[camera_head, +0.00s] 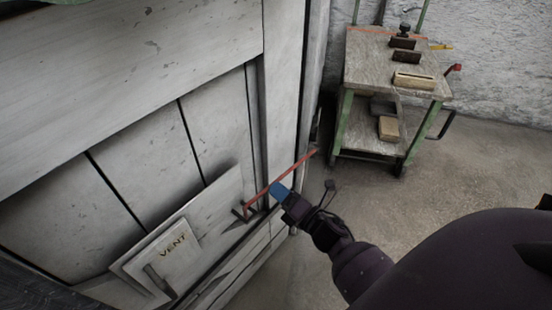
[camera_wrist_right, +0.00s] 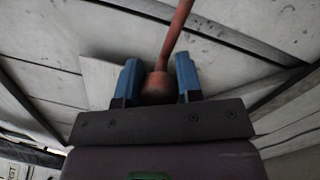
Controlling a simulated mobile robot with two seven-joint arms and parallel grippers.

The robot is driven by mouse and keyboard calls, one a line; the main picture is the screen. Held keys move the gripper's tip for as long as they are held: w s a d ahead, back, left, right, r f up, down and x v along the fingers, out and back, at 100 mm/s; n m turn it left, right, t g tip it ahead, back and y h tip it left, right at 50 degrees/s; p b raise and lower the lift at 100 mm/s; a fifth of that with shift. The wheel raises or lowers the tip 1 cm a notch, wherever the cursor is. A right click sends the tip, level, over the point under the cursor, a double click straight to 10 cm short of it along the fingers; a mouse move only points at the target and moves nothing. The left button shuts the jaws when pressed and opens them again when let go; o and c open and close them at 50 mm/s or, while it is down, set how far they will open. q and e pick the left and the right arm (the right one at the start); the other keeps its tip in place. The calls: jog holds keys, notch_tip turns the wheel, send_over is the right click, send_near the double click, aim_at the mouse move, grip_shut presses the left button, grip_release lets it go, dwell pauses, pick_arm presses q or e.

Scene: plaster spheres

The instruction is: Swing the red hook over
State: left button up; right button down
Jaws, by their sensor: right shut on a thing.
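The red hook (camera_head: 297,165) is a long thin bar slanting across the edge of a pale panelled door (camera_head: 215,130). Its lower left end is at a dark bracket (camera_head: 240,213) on the door; its upper right end reaches the door frame. My right gripper (camera_head: 278,190) has blue fingertips and is at the bar. In the right wrist view, the fingers (camera_wrist_right: 158,80) are on both sides of the red hook's rounded part (camera_wrist_right: 157,90), shut on it, and the bar runs upward. My left gripper is in neither view.
A plate marked VENT (camera_head: 172,246) with a dark handle is low on the door. A workbench (camera_head: 392,62) with green legs and blocks stands against the wall at upper right. The floor (camera_head: 480,165) before it is clear.

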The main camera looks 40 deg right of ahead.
jog(key=shift+f, duration=0.2)
dwell(0.3)
jog(key=c, duration=0.9)
grip_release()
jog(key=shift+o, duration=0.6)
jog(key=s+d+f, duration=0.1)
jog(key=s, duration=0.9)
jog(key=shift+s+d+p, duration=0.3)
jog(key=shift+s+d, duration=0.05)
jog(key=shift+d, duration=0.05)
